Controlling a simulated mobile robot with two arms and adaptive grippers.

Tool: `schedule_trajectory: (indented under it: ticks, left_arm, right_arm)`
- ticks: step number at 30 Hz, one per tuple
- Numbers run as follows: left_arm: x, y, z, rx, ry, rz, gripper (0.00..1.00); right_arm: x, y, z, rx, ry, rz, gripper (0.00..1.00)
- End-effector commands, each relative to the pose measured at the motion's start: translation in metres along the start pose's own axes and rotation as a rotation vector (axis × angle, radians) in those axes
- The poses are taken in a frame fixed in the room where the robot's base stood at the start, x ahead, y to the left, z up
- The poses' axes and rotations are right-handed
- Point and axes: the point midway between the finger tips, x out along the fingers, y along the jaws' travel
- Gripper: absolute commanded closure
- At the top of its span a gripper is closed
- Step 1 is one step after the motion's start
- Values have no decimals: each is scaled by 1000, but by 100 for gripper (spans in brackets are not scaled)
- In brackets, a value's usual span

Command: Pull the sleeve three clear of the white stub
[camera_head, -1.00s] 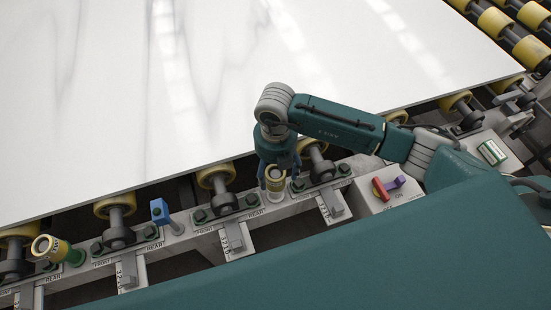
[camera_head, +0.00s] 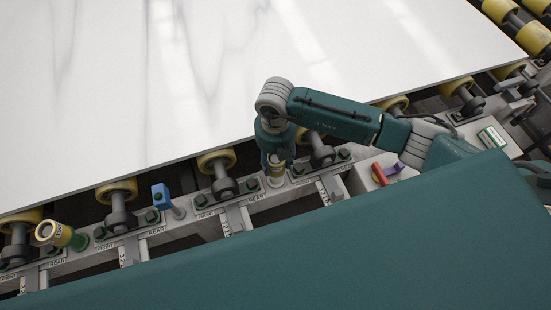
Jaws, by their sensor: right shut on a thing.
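The yellow sleeve (camera_head: 277,171) with a pale band is upright at the white stub (camera_head: 278,184) on the grey rail, right of centre. My right gripper (camera_head: 277,163) points down and is shut on this sleeve from above, with its fingers on either side. The sleeve's lower end is close to the stub; I cannot tell whether it still surrounds it. My left gripper is not in view.
A blue piece (camera_head: 160,196) is on another peg. The white slab (camera_head: 130,80) lies on yellow rollers (camera_head: 217,160) behind.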

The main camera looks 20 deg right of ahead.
Motion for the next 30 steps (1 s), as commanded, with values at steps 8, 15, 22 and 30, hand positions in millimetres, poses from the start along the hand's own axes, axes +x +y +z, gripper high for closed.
schedule_trajectory:
  ticks: [8,15,22,30]
  left_arm:
    - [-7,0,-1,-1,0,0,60]
    - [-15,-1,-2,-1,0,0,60]
    - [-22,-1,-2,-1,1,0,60]
    - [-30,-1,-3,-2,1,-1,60]
  right_arm:
    - [-9,0,0,0,0,0,81]
    - [-19,0,0,0,0,0,81]
    - [-28,0,0,0,0,0,81]
    - [-39,0,0,0,0,0,81]
